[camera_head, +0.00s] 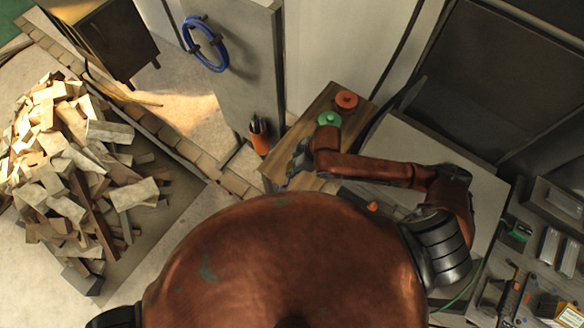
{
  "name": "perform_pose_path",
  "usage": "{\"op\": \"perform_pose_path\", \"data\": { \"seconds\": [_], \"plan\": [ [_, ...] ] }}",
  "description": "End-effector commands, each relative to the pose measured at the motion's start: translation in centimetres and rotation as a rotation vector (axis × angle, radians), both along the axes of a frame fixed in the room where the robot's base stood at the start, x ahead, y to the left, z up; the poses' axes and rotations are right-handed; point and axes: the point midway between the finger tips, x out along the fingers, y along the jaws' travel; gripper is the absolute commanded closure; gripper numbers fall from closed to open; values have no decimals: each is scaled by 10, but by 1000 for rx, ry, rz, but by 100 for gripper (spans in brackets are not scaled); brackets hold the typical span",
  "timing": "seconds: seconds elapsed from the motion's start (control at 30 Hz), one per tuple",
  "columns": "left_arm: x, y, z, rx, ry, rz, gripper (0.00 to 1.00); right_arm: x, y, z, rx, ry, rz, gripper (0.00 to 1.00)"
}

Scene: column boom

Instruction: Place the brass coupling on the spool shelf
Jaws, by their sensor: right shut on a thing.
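The wooden spool shelf (313,114) runs diagonally in the middle of the head view. An orange spool (346,99) and a green spool (329,119) stand on its far part. My right arm reaches in over the shelf from the right. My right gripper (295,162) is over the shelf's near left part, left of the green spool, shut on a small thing. That thing looks like the brass coupling, but it is mostly hidden by the fingers. I cannot tell whether it touches the shelf. My left gripper is not in view.
A grey panel with a blue cable coil (205,43) stands behind the shelf. An orange holder with dark tools (259,138) is just left of the shelf. A heap of wood offcuts (75,165) lies at left. A bench with tools (515,285) is at right.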

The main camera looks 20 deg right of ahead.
Motion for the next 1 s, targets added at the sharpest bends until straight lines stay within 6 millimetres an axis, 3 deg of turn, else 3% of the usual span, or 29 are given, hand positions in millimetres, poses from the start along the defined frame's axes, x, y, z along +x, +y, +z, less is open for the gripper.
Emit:
{"op": "perform_pose_path", "data": {
  "seconds": [0.3, 0.5, 0.9, 0.93, 1.0],
  "plan": [
    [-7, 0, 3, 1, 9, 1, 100, 22, -4, -26, 0, -1, 0, 100],
    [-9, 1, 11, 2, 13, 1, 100, 21, -4, -52, 1, 0, 0, 100],
    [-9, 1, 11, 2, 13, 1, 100, 20, -4, -58, 0, -2, 1, 100],
    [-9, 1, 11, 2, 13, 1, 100, 20, -4, -59, -1, -1, 1, 77],
    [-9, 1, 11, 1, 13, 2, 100, 20, -4, -59, 0, -1, 2, 72]
  ]
}}
